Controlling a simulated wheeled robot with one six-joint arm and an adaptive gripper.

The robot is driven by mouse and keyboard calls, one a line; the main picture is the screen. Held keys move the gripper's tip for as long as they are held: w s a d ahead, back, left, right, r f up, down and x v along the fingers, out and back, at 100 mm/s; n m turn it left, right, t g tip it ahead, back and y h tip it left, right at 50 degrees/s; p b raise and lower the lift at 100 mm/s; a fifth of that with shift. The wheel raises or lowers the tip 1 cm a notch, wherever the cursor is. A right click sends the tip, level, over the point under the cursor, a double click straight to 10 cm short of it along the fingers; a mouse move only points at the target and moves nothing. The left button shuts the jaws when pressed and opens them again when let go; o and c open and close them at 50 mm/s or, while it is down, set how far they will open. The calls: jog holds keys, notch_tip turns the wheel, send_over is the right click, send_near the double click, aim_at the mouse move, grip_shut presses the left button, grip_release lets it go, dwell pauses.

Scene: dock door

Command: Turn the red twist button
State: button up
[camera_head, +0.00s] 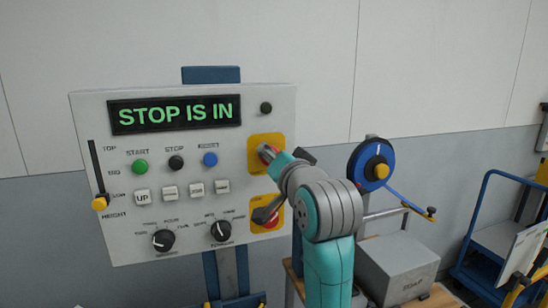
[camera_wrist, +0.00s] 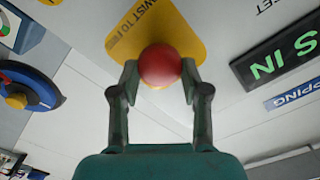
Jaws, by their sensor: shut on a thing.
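The red twist button (camera_wrist: 160,66) is a round red knob on a yellow plate (camera_wrist: 140,28) in the upper middle of the wrist view. In the head view it is mostly hidden by my arm, on the upper yellow plate (camera_head: 258,142) at the panel's right side. My gripper (camera_wrist: 158,80) is shut on the red button, one finger on each side. The panel's display (camera_head: 174,113) reads "STOP IS IN" in green letters.
The grey panel (camera_head: 90,130) also bears green, black and blue buttons, white keys, two black dials and a height slider (camera_head: 100,203). A blue wheel (camera_head: 372,168), a grey box (camera_head: 398,268) and a blue cart (camera_head: 490,240) stand to the right.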

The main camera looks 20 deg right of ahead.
jog(key=o, duration=1.1)
jog(key=shift+o, duration=0.2)
jog(key=s, duration=0.7)
jog(key=shift+s, duration=0.25)
jog(key=shift+f, duration=0.1)
